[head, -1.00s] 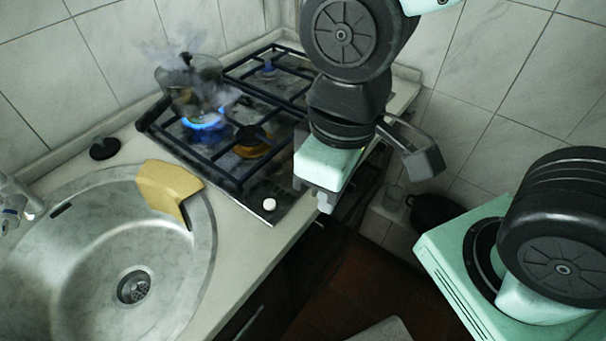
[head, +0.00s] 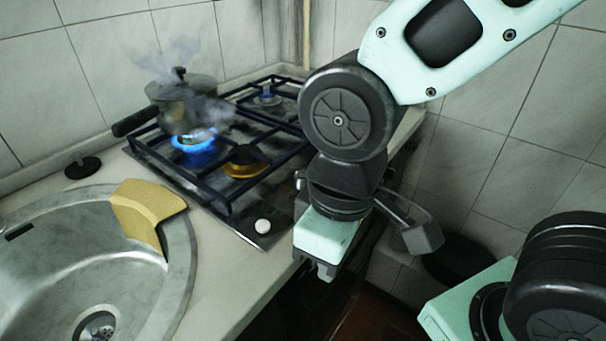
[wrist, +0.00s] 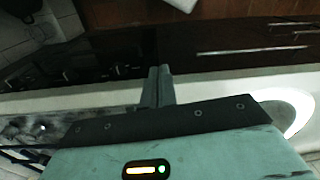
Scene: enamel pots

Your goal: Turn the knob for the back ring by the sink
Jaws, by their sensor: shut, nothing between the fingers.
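On the gas hob (head: 190,197), the back ring by the sink (head: 195,146) burns with a blue flame under a steaming dark pot (head: 172,92). A white round button (head: 262,226) sits at the hob's front corner. My gripper (head: 326,272) points down in front of the cooker's front edge, right of that button. In the wrist view the two fingers (wrist: 157,86) are together and empty, against a dark front panel (wrist: 215,55). Small pale marks (wrist: 115,70) show on that panel at left; I cannot tell which is the back ring's knob.
The sink (head: 60,270) is set in the pale worktop (head: 215,275), with a yellow cloth (head: 148,208) over its rim. A black plug (head: 82,167) lies behind it. Another ring (head: 245,165) has a yellowish cap. Tiled walls close the back and right.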

